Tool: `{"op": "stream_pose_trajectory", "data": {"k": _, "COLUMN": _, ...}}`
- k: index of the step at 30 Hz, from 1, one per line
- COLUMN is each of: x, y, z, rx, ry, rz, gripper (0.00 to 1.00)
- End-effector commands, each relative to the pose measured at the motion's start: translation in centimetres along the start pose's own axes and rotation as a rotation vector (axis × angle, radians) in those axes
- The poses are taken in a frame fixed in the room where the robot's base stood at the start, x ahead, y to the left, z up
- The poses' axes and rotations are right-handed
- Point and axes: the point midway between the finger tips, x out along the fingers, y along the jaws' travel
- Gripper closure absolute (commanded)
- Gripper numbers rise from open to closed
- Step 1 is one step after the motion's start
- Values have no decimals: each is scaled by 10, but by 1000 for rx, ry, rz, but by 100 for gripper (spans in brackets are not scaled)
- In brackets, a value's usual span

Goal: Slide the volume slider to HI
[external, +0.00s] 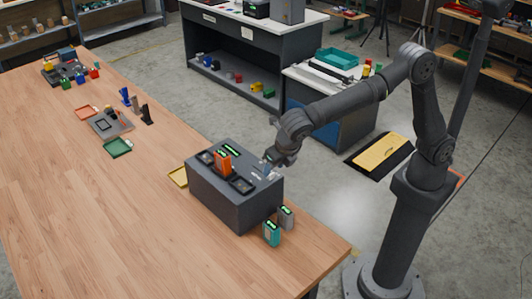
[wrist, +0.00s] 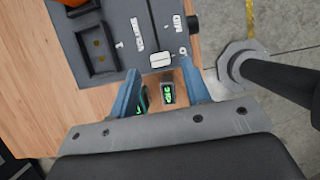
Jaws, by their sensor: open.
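A dark grey box (external: 225,195) stands on the wooden table. In the wrist view its top panel (wrist: 105,20) carries a narrow dark slider slot (wrist: 154,22) with white markings on both sides, too small to read. The pale slider knob (wrist: 160,60) sits at the slot's end nearest my gripper. My gripper (external: 266,167) is over the right part of the box top. In the wrist view my gripper (wrist: 160,70) is open, with its blue fingertips on either side of the knob and gaps visible. I cannot tell whether the tips touch the panel.
An orange block (external: 222,162) stands in a bay of the box, beside empty dark bays (external: 242,185). A teal block (external: 271,233) and a grey block (external: 286,216) with green displays stand by the box's near right side. Trays lie farther left; the front table is clear.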

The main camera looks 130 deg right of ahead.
Motion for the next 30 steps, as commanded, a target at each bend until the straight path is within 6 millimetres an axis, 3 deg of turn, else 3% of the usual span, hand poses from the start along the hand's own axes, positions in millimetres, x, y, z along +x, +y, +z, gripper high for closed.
{"op": "stream_pose_trajectory", "data": {"k": 6, "x": 27, "y": 0, "z": 0, "rx": 1, "ry": 0, "rz": -1, "gripper": 56}}
{"op": "stream_pose_trajectory", "data": {"k": 17, "x": 32, "y": 0, "z": 0, "rx": 1, "ry": -1, "rz": 0, "gripper": 56}}
{"op": "stream_pose_trajectory", "data": {"k": 24, "x": 32, "y": 0, "z": 0, "rx": 1, "ry": -1, "rz": 0, "gripper": 100}}
{"op": "stream_pose_trajectory", "data": {"k": 30, "x": 33, "y": 0, "z": 3, "rx": 2, "ry": -1, "rz": 0, "gripper": 100}}
